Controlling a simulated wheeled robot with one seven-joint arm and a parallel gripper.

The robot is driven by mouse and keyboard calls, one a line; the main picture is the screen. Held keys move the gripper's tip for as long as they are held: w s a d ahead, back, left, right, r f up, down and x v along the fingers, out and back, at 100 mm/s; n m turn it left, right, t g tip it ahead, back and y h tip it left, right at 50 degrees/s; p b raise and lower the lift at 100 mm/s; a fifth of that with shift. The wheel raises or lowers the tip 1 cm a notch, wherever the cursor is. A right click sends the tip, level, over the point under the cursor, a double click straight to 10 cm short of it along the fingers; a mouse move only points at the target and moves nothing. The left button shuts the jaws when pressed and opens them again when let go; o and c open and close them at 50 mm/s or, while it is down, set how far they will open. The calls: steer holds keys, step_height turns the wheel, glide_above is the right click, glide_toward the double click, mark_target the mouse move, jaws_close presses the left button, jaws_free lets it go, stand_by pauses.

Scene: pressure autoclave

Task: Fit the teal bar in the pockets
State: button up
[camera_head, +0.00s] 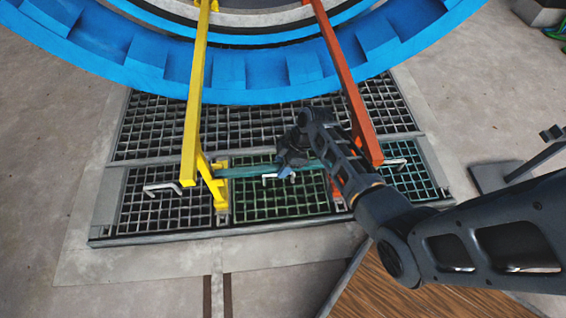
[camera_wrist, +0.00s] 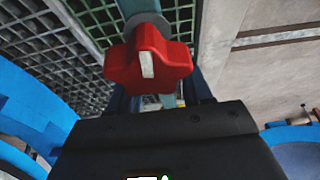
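The teal bar (camera_head: 240,170) lies level across the grating in the head view. Its left end is at the yellow bracket (camera_head: 220,190) below the yellow rail (camera_head: 193,130); I cannot tell whether it is seated there. My arm hides its right end near the orange rail (camera_head: 352,95). My gripper (camera_head: 290,162) is at the bar's middle, with its dark fingers on both sides of the bar. In the wrist view, a red star knob (camera_wrist: 148,60) stands in front of the teal bar (camera_wrist: 140,7) and hides much of the grip.
The large blue ring (camera_head: 250,75) of the autoclave arches over the back. Metal floor gratings (camera_head: 165,200) with light handles (camera_head: 162,187) lie below. A dark stand (camera_head: 510,180) is at right, and a wooden surface (camera_head: 390,295) is at front. Concrete floor on the left is clear.

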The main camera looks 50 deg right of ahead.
steer(key=shift+o, duration=0.3)
steer(key=shift+s, duration=0.1)
steer(key=shift+p+v, duration=1.7)
steer(key=shift+v, duration=2.15)
